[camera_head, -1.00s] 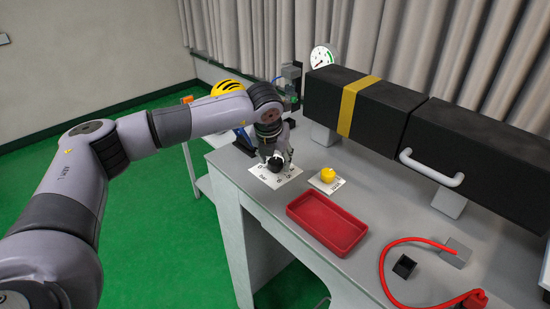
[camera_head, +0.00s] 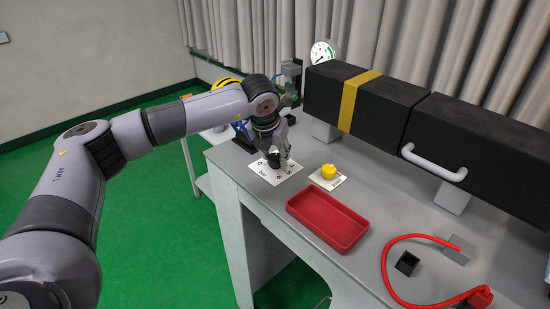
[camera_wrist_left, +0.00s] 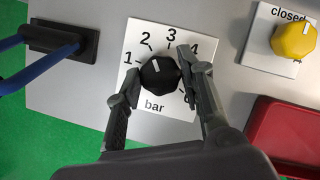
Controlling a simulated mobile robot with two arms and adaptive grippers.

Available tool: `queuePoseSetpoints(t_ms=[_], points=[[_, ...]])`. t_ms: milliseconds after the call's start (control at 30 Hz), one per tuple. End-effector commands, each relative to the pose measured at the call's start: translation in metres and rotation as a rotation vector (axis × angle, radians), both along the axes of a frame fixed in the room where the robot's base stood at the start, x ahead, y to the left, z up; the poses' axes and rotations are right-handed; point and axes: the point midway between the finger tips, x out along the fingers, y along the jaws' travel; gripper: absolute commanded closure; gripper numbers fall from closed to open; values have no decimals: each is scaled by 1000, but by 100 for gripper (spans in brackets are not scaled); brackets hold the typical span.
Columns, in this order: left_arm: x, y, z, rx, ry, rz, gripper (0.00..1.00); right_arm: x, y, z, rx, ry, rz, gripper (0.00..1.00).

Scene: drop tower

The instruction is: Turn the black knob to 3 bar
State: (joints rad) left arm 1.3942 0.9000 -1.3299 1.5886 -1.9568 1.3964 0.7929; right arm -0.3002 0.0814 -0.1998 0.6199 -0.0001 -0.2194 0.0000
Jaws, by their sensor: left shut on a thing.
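The black knob (camera_wrist_left: 161,76) sits on a white dial card (camera_wrist_left: 150,117) marked with numbers and "bar". Its white mark points up and slightly left, close to the 2 and left of the 3. My left gripper (camera_wrist_left: 159,66) is shut on the knob, one finger at its left and one at its right. The right finger partly covers the scale past 4. In the head view my left gripper (camera_head: 278,152) reaches down over the dial card (camera_head: 286,175), and the knob shows only partly. My right gripper is not in view.
A yellow knob (camera_head: 328,171) on a "closed" card stands to the right. A red tray (camera_head: 326,222) lies nearer the front edge. Behind are a black box with a handle (camera_head: 433,163) and a gauge (camera_head: 322,52). A red cable (camera_head: 388,265) lies at the right.

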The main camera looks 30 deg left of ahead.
Motion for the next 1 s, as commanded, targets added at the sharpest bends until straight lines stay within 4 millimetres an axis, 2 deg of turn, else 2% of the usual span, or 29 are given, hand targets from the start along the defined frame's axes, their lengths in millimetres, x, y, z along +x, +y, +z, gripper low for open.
queuePoseSetpoints(t_ms=[33,100,400,700,1000], points=[[0,1,-4,-2,-3,-30,92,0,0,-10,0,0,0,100],[0,1,-5,-2,-3,-82,92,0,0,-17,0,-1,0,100],[1,2,-3,-3,-2,-322,93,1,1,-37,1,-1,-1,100],[1,3,0,-2,-2,-500,93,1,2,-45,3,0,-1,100],[1,4,0,-1,-2,-574,93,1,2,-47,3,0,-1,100]])
